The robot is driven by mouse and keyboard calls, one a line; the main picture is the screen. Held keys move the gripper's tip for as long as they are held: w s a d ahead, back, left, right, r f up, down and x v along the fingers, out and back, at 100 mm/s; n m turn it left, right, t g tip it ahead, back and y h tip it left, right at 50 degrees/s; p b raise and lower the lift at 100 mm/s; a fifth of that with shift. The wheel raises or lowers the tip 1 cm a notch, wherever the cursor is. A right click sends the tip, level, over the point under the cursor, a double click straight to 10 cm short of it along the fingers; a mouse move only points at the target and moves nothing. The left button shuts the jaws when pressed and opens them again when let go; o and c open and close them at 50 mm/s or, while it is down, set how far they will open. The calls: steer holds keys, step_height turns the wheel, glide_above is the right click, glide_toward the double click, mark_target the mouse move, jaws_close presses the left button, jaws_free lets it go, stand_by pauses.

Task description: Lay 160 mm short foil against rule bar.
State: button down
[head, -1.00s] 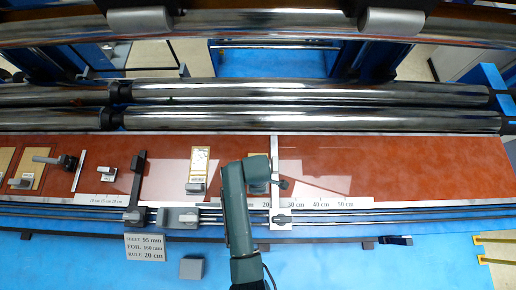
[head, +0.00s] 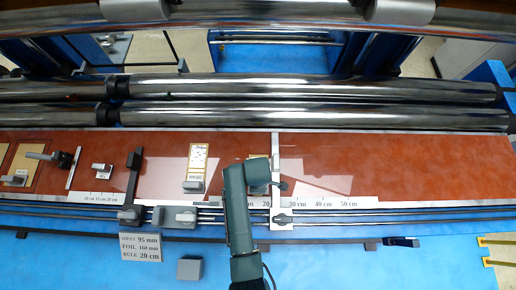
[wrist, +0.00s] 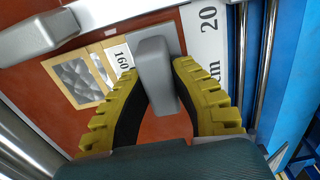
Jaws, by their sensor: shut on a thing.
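The short foil, a tan-framed piece with a silver patterned patch (wrist: 78,82) and a "160" label (wrist: 121,57), lies on the red-brown bed. My gripper (wrist: 155,85) is shut on its grey block handle (wrist: 154,62), with a yellow-padded finger on each side. In the head view my gripper (head: 262,187) hides most of the foil; a tan edge (head: 258,160) shows. The rule bar (head: 275,165) is a pale upright strip just right of the foil, by the 20 cm mark. I cannot tell whether foil and bar touch.
Another tan-framed piece with a grey handle (head: 195,165) lies to the left. A dark bar (head: 133,175) stands further left. The placard (head: 140,247) reads sheet 95 mm, foil 160 mm, rule 20 cm. Shiny rollers (head: 300,115) run behind. The bed right of the rule bar is largely clear.

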steer(key=shift+f, duration=0.3)
stand_by(0.4)
steer(key=shift+d, duration=0.5)
stand_by(0.4)
steer(key=c, duration=1)
jaws_free()
steer(key=shift+o, duration=0.2)
step_height(320, 180, up, 12)
